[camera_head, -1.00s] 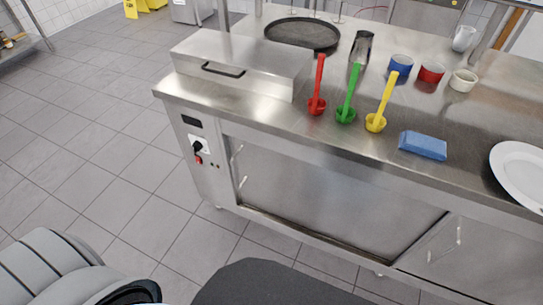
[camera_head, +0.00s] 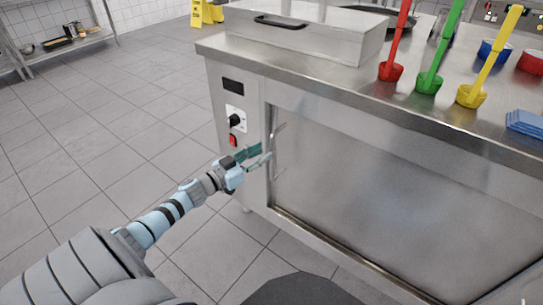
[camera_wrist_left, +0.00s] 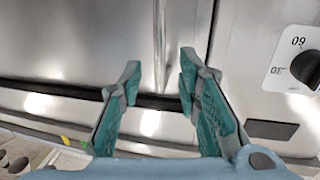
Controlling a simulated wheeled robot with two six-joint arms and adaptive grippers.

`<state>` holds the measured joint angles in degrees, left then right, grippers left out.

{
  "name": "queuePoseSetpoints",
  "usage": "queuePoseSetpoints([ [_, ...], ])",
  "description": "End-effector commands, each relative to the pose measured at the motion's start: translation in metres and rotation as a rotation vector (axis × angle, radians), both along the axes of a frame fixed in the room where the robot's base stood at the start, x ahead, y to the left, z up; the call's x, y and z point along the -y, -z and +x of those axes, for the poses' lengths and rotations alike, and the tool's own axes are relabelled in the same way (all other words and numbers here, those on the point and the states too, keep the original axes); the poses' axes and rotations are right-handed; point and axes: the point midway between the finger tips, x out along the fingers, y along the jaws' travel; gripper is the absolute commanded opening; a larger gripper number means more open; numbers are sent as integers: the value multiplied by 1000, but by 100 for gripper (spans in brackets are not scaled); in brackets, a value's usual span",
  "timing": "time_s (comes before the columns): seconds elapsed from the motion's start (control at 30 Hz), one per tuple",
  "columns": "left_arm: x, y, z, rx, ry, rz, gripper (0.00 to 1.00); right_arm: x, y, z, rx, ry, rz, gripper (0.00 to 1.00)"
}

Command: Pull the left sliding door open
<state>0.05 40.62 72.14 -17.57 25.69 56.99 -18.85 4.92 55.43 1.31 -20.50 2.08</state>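The left sliding door (camera_head: 370,190) is a flat steel panel in the cabinet front under the counter, and no gap shows at its left edge. Its thin vertical bar handle (camera_head: 275,152) is near that left edge. My left gripper (camera_head: 262,155) is open beside the handle, at about its height. In the left wrist view the handle (camera_wrist_left: 160,45) appears in line with the space between the two teal fingers (camera_wrist_left: 160,82). Contact cannot be made out. My right gripper is not in view.
A control panel with a black knob (camera_head: 235,121) and red switch (camera_head: 233,140) is just left of the door. The counter above holds a steel box (camera_head: 330,40), red, green and yellow ladles (camera_head: 430,82) and a blue sponge (camera_head: 526,122).

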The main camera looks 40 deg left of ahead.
Motion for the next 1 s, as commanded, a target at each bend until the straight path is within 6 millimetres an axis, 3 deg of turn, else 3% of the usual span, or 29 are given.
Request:
queuePoseSetpoints([
  [0.1, 4, 2, 27, 1, -4, -3, 31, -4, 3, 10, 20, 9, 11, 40],
  [0.2, 7, 1, 41, 0, -3, -3, 31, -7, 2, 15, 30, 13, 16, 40],
  [0.57, 9, 1, 50, -4, -1, 0, 31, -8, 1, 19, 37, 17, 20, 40],
  [0.77, 9, 1, 50, -4, -2, 0, 0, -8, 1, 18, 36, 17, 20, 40],
  [1.0, 8, 1, 49, -4, -2, 0, 0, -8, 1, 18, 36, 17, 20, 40],
])
